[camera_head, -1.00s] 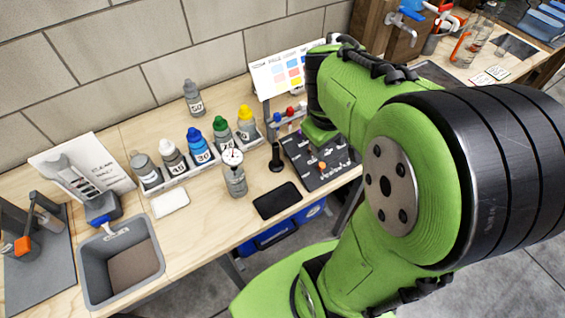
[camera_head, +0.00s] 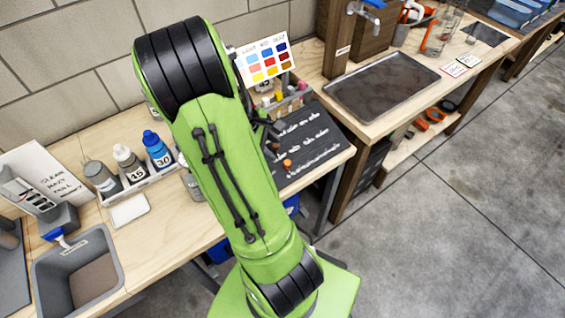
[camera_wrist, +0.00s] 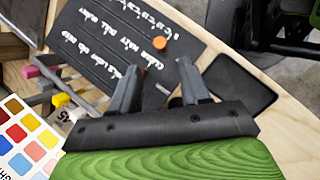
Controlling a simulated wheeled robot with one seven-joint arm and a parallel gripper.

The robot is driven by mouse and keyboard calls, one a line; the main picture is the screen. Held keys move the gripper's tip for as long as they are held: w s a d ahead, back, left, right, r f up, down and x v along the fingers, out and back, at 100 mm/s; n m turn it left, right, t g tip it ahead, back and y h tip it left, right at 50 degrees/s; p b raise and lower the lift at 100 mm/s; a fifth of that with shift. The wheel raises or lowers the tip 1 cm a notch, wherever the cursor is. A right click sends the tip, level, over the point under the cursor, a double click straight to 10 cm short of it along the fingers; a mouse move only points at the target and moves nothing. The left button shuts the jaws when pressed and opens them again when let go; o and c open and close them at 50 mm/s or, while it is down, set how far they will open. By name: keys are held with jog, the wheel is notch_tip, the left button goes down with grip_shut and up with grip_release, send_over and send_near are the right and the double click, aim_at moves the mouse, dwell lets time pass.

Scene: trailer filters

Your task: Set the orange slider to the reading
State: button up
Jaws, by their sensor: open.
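The orange slider (camera_head: 288,163) is a small round knob on a dark board (camera_head: 318,150) with rows of white lettering, on the wooden bench. In the wrist view the orange slider (camera_wrist: 160,43) stands beyond my fingertips, near one edge of the board (camera_wrist: 95,40). My gripper (camera_wrist: 160,85) is open and empty, with its two dark fingers apart over the board's edge. The slider is not between the fingers. In the head view my green arm hides part of the board and most of the gripper.
A colour chart (camera_head: 265,60) stands behind the board, beside a rack of coloured pegs (camera_head: 285,100). Numbered bottles (camera_head: 157,148) stand left of my arm. A black flat pad (camera_wrist: 236,82) lies beside the board in the wrist view. A grey tray (camera_head: 380,88) lies to the right.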

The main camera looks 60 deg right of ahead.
aim_at(287, 162)
jog(key=b+x, duration=0.2)
jog(key=x, duration=0.8)
jog(key=shift+r, duration=0.1)
grip_shut()
